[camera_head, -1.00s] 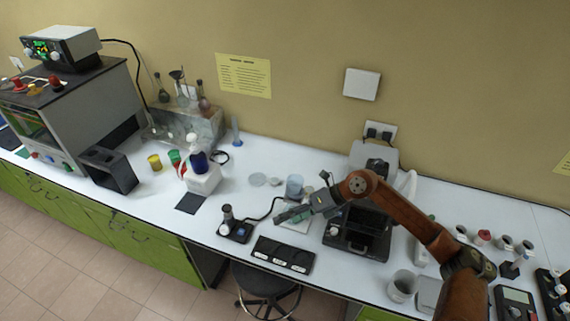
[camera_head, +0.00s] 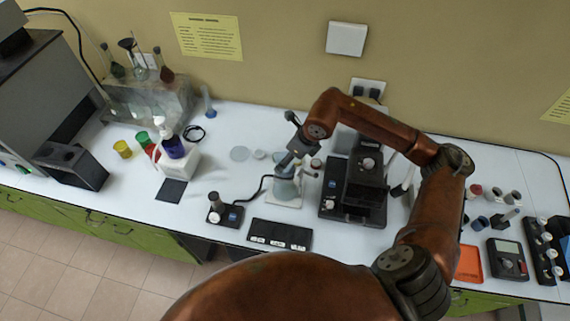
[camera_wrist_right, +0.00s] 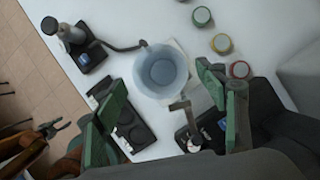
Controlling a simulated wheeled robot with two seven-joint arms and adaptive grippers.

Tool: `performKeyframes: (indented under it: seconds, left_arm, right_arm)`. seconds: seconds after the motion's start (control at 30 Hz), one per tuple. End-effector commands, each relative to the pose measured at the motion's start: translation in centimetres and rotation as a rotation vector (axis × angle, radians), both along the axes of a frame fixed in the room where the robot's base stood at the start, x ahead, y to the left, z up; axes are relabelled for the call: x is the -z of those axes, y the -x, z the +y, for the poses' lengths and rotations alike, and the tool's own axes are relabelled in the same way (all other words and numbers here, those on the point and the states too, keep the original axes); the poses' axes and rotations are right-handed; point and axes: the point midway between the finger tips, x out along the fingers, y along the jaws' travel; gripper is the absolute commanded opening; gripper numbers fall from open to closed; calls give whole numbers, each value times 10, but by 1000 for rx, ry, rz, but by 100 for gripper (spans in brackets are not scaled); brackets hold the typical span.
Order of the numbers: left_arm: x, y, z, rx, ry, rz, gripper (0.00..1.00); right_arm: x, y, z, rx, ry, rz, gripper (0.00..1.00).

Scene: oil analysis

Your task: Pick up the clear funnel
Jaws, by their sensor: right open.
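A pale blue, see-through round vessel (camera_head: 286,187) stands on a small white plate left of the black instrument. It also shows in the right wrist view (camera_wrist_right: 162,72), from above with a wide open rim. I cannot tell whether it is the clear funnel or a beaker. A dark funnel shape (camera_head: 127,43) sits among the glassware at the back left. My right gripper (camera_head: 289,160) is over the vessel in the head view. In the wrist view its green fingers (camera_wrist_right: 160,85) are apart, with the vessel between and beyond them. What looks like my left gripper (camera_wrist_right: 52,128) shows small at the lower left.
A black instrument (camera_head: 352,188) stands just right of the vessel. A small black device (camera_head: 222,212) with a cable and a black slotted tray (camera_head: 279,234) lie to the left and front. Several lidded jars (camera_wrist_right: 221,43) stand close by.

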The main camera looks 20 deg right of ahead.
Motion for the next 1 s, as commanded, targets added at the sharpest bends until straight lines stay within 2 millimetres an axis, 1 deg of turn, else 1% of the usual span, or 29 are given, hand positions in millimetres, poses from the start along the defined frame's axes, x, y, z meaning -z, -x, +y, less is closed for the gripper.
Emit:
performKeyframes:
  seconds: [0.03,0.1,0.17,0.2,0.3,0.37,0.47,0.6,0.83,1.0]
  left_arm:
    - [-5,2,0,0,0,2,40]
    - [-6,-1,0,0,0,-2,40]
    - [-7,-10,0,3,0,-12,40]
    - [-7,-19,0,5,0,-21,40]
    - [-9,-36,-1,9,2,-45,40]
    - [-9,-40,-2,10,2,-50,40]
    - [-8,-36,-1,9,2,-44,40]
    - [-8,-27,-1,7,2,-33,40]
    - [-7,-18,0,4,0,-22,40]
    - [-7,-17,0,4,0,-20,40]
  right_arm:
    - [5,-3,3,-1,-4,2,65]
    - [14,-7,5,0,-5,3,65]
    - [19,-9,5,0,-3,2,65]
    - [21,-10,6,-1,-2,1,65]
    - [23,-10,6,-2,-3,0,65]
    - [23,-10,6,-3,-2,0,65]
    - [23,-10,7,-3,-2,0,64]
    - [23,-10,6,-3,-2,0,54]
    - [22,-10,6,-3,-2,0,39]
    - [23,-10,6,-3,-2,0,27]
